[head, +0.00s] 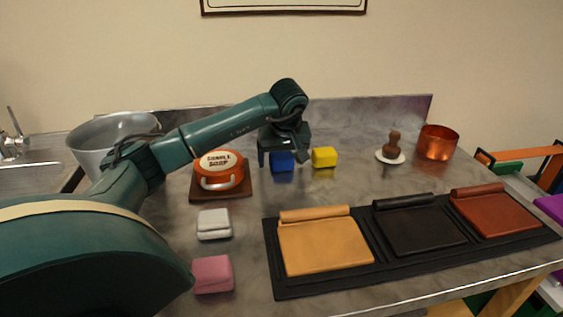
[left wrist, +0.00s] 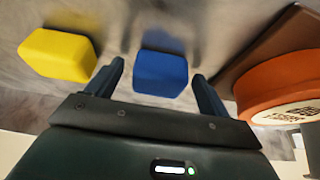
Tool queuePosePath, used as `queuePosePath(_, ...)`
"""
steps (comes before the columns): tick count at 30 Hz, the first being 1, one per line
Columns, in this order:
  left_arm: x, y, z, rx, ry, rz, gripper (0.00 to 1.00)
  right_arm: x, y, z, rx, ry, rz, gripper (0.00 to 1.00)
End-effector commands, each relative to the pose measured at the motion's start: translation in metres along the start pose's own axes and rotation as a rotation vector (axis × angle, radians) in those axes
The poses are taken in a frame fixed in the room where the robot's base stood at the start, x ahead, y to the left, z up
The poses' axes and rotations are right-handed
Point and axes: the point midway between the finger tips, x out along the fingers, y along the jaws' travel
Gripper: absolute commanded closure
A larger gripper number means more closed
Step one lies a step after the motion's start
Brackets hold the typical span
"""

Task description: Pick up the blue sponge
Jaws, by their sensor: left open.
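The blue sponge (head: 282,164) lies on the metal table, partly hidden behind my left gripper in the head view. My left gripper (head: 281,163) is open and points down at it. In the left wrist view the blue sponge (left wrist: 161,73) is between and just beyond the two open fingers (left wrist: 158,82), with a gap on each side. The fingers do not appear to touch it. My right gripper is not in view.
A yellow sponge (head: 324,157) lies close to the right of the blue one. An orange soap tin (head: 218,172) on a brown board stands to the left. White (head: 214,224) and pink (head: 213,275) sponges lie nearer. A black mat (head: 287,286) with leather pieces is at front right.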

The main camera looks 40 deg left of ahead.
Motion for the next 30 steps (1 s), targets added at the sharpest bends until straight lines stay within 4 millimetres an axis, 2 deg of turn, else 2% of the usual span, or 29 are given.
queuePosePath(3,-0.0004,0.0002,0.0000,0.000,0.000,0.001,0.21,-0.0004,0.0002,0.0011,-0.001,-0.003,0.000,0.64)
queuePosePath(20,-0.0008,0.0002,-0.0001,0.000,0.000,0.001,0.67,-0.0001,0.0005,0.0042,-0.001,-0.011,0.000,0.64)
queuePosePath(26,-0.0011,0.0002,-0.0003,0.000,0.001,0.001,0.68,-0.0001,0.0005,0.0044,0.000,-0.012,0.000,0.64)
queuePosePath(30,-0.0097,0.0007,-0.0044,-0.001,0.003,0.003,0.68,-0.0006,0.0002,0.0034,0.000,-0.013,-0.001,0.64)
